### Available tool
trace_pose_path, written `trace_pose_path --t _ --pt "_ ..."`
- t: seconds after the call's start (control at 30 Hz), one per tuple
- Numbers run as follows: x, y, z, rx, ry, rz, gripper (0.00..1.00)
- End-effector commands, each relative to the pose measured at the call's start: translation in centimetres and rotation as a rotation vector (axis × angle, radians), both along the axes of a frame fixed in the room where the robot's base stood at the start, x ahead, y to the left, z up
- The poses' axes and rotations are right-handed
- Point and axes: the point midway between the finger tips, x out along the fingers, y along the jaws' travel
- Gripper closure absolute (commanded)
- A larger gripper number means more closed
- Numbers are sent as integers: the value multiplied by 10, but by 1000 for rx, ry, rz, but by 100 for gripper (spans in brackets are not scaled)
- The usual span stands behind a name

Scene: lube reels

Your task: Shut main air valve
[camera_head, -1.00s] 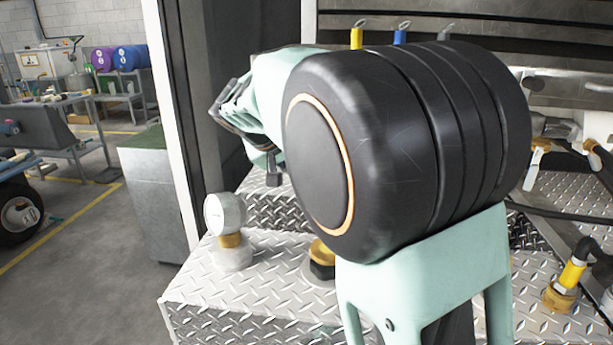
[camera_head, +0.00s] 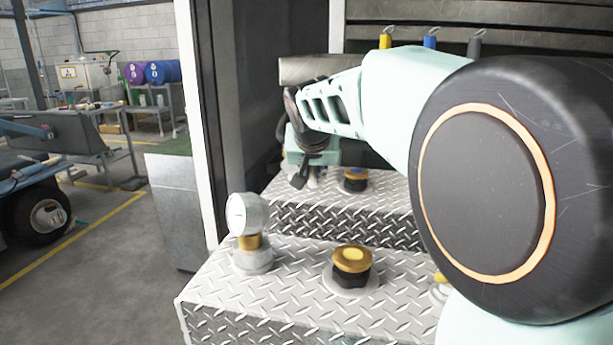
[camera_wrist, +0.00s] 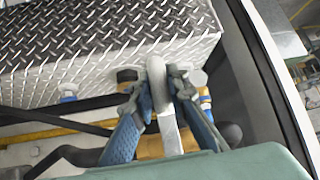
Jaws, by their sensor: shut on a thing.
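In the wrist view, the main air valve's grey lever handle (camera_wrist: 169,128) stands between the two blue fingers of my gripper (camera_wrist: 160,88). The fingers are closed on it from both sides, near its rounded end. Brass pipework (camera_wrist: 60,131) lies behind and below the handle, and the valve body is partly hidden by the fingers.
A pressure gauge (camera_head: 247,214) and a brass-topped cap (camera_head: 352,262) stand on the near diamond-plate step (camera_head: 290,290). Another dark cap (camera_head: 355,179) is on the upper step. A white door post (camera_head: 205,120) rises left of the arm. Dark hoses (camera_wrist: 60,119) run beside the handle.

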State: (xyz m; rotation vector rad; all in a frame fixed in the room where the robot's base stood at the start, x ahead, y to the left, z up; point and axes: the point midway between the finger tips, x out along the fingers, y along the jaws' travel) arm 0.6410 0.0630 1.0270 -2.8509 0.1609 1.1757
Motion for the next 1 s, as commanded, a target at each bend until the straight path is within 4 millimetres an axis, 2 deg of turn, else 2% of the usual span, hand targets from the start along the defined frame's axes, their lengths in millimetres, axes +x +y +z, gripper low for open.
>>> trace_pose_path --t 0.33,0.37,0.5,0.8,1.0 --pt "0 2 1 9 -3 -1 100" --pt "0 2 1 9 -3 -1 84" --pt "0 2 0 7 -3 -1 68" --pt "-1 1 1 6 -2 -1 68" --pt "-17 4 18 7 -5 1 68"
